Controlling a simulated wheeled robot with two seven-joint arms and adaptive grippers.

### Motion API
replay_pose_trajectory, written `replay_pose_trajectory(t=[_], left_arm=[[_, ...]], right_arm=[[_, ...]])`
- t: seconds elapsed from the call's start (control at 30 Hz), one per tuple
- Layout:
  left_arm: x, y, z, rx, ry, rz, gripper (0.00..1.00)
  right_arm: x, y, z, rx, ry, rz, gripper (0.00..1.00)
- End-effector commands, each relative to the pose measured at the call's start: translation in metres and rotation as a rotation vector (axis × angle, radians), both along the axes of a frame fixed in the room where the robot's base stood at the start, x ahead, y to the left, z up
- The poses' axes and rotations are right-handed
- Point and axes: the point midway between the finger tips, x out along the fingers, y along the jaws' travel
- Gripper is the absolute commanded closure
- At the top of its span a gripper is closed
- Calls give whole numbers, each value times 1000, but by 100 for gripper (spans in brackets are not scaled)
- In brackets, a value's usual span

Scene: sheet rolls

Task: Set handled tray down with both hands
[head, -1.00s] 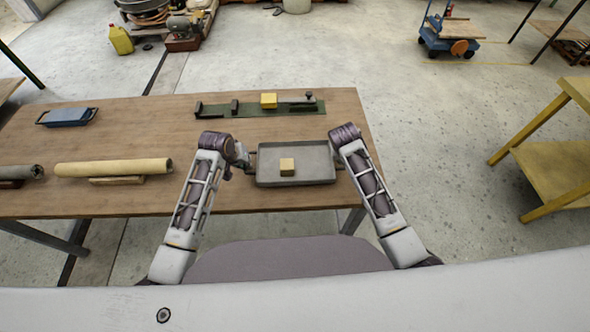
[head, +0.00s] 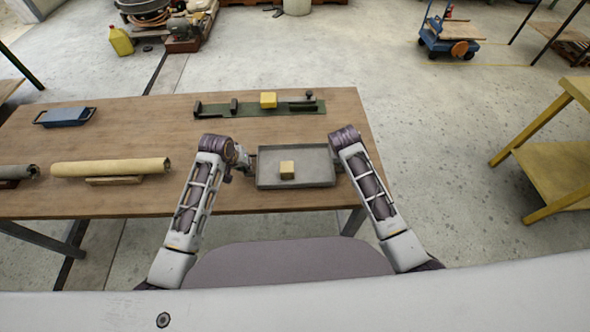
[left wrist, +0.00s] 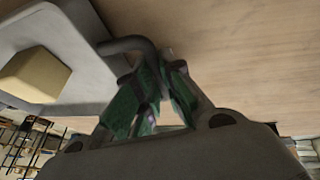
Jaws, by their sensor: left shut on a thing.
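The grey handled tray (head: 315,180) is level near the front right of the wooden table, between my two arms. A small yellow block (head: 287,170) sits in it, left of the middle. My left gripper (head: 250,167) is at the tray's left handle. In the left wrist view, its green-padded fingers (left wrist: 150,95) are shut on the dark handle (left wrist: 128,44), with the tray (left wrist: 85,85) and block (left wrist: 35,75) beside them. My right gripper is hidden behind its own arm at the tray's right side. I cannot tell whether the tray touches the table.
A green fixture (head: 290,108) with a yellow block (head: 268,100) lies behind the tray. A beige roll (head: 110,167) rests on a support at the left. A blue handled tray (head: 66,116) is at the far left. Bare tabletop (head: 150,130) lies between them.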

Motion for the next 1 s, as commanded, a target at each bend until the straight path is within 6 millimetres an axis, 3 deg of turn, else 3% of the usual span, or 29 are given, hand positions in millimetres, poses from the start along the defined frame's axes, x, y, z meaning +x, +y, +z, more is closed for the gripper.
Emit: replay_pose_trajectory(t=[0.33, 0.37, 0.5, 1.0], left_arm=[[0, 1, -7, 2, -1, 1, 100], [0, 1, -7, 1, 1, 1, 87], [0, 1, -7, 2, 0, 1, 69], [-1, 1, -3, 0, -1, 0, 68]], right_arm=[[1, -1, -6, -2, -3, -3, 100], [0, -1, -7, -1, -1, -3, 87], [0, -1, -6, -1, 0, -2, 69], [0, 0, -6, 0, 0, 0, 68]])
